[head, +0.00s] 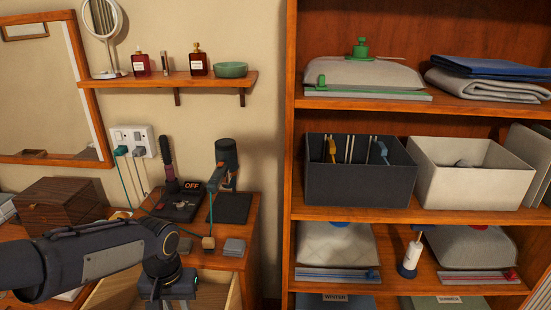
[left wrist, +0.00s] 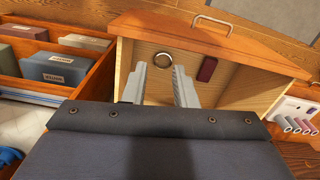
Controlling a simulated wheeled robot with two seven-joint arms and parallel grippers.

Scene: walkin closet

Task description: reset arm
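My left arm reaches in from the left in the head view, bent down at the wrist, with the top of my left gripper (head: 170,288) at the bottom edge. Its fingers are cut off there. In the left wrist view the two grey fingers of my left gripper (left wrist: 160,72) stand apart with nothing between them. They are over an open wooden drawer (left wrist: 240,95), which also shows in the head view (head: 112,290). My right gripper is in neither view.
A wooden vanity top (head: 236,250) holds a hair dryer (head: 226,155), a brush (head: 167,157) and a wooden box (head: 60,203). A wall shelf (head: 170,84) carries bottles. A tall shelf unit (head: 290,150) with bins stands at the right.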

